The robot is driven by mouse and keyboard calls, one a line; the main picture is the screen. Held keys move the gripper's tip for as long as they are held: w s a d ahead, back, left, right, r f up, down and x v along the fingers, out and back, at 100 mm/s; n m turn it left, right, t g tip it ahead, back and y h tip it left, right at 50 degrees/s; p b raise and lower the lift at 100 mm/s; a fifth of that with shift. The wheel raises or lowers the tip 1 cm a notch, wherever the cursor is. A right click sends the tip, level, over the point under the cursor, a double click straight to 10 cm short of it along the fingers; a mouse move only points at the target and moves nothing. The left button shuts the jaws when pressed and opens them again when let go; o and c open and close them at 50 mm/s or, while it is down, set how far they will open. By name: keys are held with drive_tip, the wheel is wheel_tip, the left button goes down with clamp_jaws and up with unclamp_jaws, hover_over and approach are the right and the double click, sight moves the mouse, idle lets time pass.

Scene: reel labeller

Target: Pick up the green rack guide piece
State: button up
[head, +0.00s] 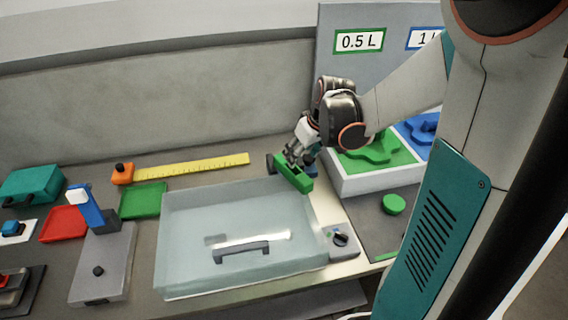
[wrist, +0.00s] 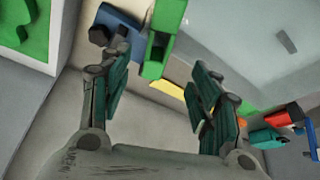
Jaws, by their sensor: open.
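The green rack guide piece (head: 294,174) is a green block at the back right corner of the clear-lidded box, just under my gripper (head: 296,157) in the head view. In the wrist view the green piece (wrist: 160,40) shows at the top, with a dark slot in it, ahead of the space between the fingers. My gripper (wrist: 158,68) is open, its two fingers spread apart with nothing visibly held. I cannot tell whether a finger touches the piece.
The clear-lidded box (head: 190,265) with a grey handle fills the middle of the bench. A dark knob (head: 341,239) is at its right. A white tray (head: 385,183) with green and blue inserts stands right of my gripper. A yellow ruler (head: 195,167) lies at the back left.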

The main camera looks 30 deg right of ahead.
sight(293, 169)
drive_tip(key=b+x, duration=0.3)
drive_tip(key=x, duration=0.8)
drive_tip(key=shift+f, duration=0.2)
drive_tip(key=shift+c, duration=0.3)
clamp_jaws()
drive_tip(key=shift+r, duration=0.2)
